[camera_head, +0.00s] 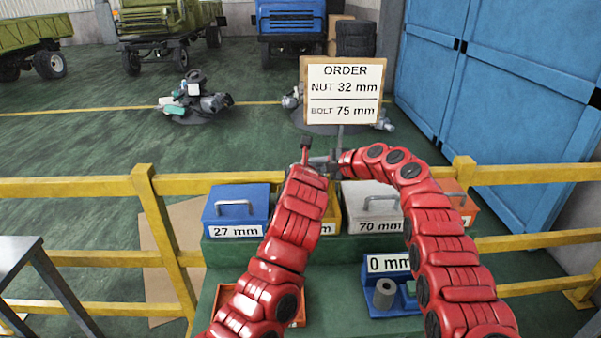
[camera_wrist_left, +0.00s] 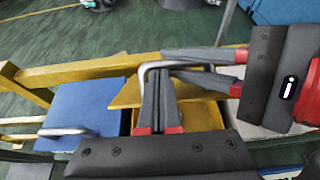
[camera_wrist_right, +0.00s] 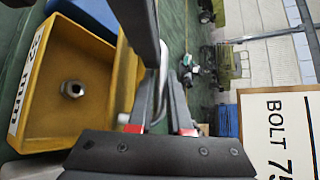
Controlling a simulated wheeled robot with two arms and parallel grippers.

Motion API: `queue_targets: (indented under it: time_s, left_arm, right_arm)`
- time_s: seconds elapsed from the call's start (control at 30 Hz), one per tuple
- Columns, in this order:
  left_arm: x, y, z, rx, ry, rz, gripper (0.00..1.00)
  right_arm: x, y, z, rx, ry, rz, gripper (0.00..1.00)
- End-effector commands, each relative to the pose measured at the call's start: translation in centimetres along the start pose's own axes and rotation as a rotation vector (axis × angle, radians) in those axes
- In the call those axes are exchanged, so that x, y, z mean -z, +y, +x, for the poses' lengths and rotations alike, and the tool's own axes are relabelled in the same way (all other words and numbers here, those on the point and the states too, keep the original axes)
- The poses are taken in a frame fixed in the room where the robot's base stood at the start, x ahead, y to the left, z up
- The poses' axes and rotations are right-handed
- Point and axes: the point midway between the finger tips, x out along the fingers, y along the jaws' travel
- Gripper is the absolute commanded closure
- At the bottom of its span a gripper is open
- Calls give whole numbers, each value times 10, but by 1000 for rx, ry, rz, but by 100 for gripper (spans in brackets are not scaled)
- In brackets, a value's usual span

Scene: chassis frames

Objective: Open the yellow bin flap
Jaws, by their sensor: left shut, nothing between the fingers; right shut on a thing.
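The yellow bin (camera_head: 332,212) stands between the blue and grey bins, mostly hidden by my arms in the head view. The right wrist view shows the bin open (camera_wrist_right: 45,118), with a metal nut (camera_wrist_right: 72,89) inside. Its yellow flap (camera_wrist_left: 128,96) is raised and shows nearly edge-on in the right wrist view. My right gripper (camera_wrist_left: 172,68) is shut on the flap's metal handle (camera_wrist_left: 150,66). My left gripper (camera_wrist_left: 158,76) is shut and empty, close beside the handle and the right fingertips. I cannot tell whether it touches them.
A blue bin (camera_head: 222,214) marked 27 mm is on the left, a grey bin (camera_head: 372,214) marked 70 mm on the right. A blue tray (camera_head: 392,308) holds a grey cylinder. An order sign (camera_head: 345,92) and yellow railing (camera_head: 90,187) stand behind the bins.

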Motion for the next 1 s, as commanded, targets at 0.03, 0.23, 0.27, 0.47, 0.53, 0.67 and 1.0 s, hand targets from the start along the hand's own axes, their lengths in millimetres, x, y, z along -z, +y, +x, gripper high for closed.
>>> queue_targets:
  time_s: [0.03,0.23,0.27,0.47,0.53,0.67,1.0]
  left_arm:
    - [-5,1,2,-2,-3,3,100]
    - [-14,4,8,-6,-4,0,100]
    - [-14,4,8,-6,-4,-1,100]
    - [-15,5,8,-7,-8,-2,100]
    - [-15,5,8,-7,-8,-2,100]
    - [-14,4,8,-6,-4,-1,100]
    - [-10,2,8,-4,3,-1,100]
  right_arm:
    - [0,0,0,0,0,0,100]
    - [-1,3,1,-7,-4,2,100]
    - [-1,3,1,-8,-4,3,100]
    - [-1,6,2,-14,-6,5,81]
    - [0,7,2,-13,-6,5,69]
    - [0,5,2,-10,-4,4,53]
    - [0,2,1,-4,-2,2,53]
